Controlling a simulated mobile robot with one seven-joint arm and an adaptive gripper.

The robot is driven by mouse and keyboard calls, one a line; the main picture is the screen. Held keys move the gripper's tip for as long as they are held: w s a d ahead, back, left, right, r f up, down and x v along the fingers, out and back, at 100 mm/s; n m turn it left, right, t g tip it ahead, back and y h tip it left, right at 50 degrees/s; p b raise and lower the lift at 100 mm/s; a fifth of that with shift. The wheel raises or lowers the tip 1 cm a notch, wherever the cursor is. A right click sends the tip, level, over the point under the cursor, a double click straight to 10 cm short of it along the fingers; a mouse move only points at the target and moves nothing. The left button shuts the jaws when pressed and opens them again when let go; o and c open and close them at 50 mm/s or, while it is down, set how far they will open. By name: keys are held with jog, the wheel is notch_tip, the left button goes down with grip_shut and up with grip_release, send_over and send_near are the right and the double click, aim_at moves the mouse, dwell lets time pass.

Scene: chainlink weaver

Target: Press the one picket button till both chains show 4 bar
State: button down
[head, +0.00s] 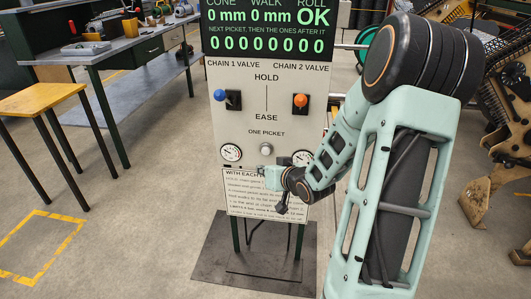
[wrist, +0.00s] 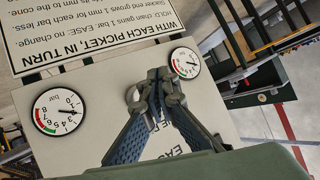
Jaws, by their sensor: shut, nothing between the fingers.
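The pale round picket button (head: 266,149) sits under the words ONE PICKET on the white panel. Left gauge (head: 231,153) and right gauge (head: 302,158) flank the button. The wrist view is upside down, with one gauge (wrist: 60,111) at left and the other (wrist: 184,62) at right. Both needles look low on the scale; exact values are unclear.
The display (head: 265,30) reads 0 mm, 0 mm, OK, and a row of zeros. The blue valve lever (head: 220,96) and orange valve lever (head: 300,99) stand above the button. The instruction sheet (head: 245,205) is below. A yellow-topped stool (head: 40,98) stands left.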

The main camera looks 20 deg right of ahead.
aim_at(266, 151)
jog(key=shift+w+d+p, duration=0.15)
jog(key=shift+w+d, duration=0.4)
jog(key=shift+w, duration=0.25)
jog(key=shift+w+d+p, duration=0.2)
jog(key=shift+w+d, duration=0.3)
jog(key=shift+w, duration=0.3)
jog(key=shift+w+d+p, duration=0.15)
jog(key=shift+w+d, duration=0.4)
jog(key=shift+w, duration=0.25)
jog(key=shift+w+d, duration=0.25)
jog(key=shift+w, duration=0.1)
